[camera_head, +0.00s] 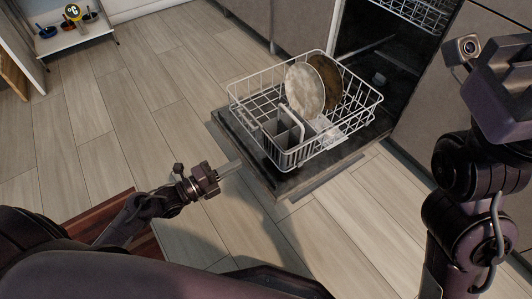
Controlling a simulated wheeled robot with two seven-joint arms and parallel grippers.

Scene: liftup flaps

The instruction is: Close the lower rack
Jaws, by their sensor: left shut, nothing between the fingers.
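The lower rack (243,104) is a white wire basket, pulled out of the dishwasher and sitting above its lowered door (228,132). It holds a pale plate (304,90), a brown plate (329,78) and a grey cutlery holder (284,132). My left gripper (230,168) is shut and empty, just left of the door's front corner and apart from the rack. My right arm stands at the right edge. Its gripper fingers cannot be made out.
The dark dishwasher opening (385,55) is behind the rack, with an upper rack (425,12) inside. Grey cabinet fronts flank it. Wooden floor (130,110) on the left is clear. A small white table (70,38) with colored items stands at the far left.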

